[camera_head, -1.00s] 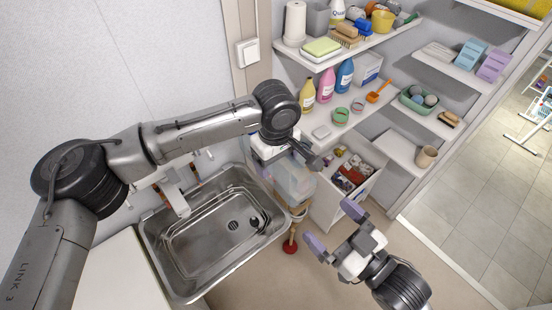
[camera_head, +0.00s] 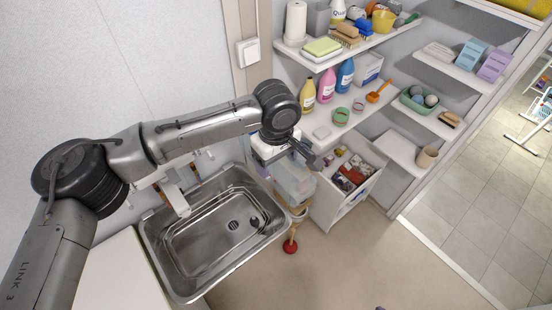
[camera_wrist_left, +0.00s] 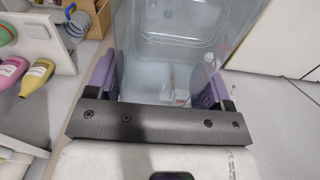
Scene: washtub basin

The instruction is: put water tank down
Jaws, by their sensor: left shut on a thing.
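The water tank (camera_head: 294,184) is a clear, see-through box at the right edge of the sink, partly hidden by my left arm. In the left wrist view the tank (camera_wrist_left: 175,40) fills the space between two purple finger pads. My left gripper (camera_wrist_left: 157,82) is shut on it, with a pad against each side. In the head view I cannot tell whether the tank touches anything beneath it. My right gripper is out of view.
The metal sink (camera_head: 180,275) lies left of the tank, with a dark item inside. A red-based plunger (camera_head: 290,246) stands on the floor below the tank. An open drawer (camera_head: 345,208) with packets is to the right. Shelves hold bottles (camera_head: 327,84).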

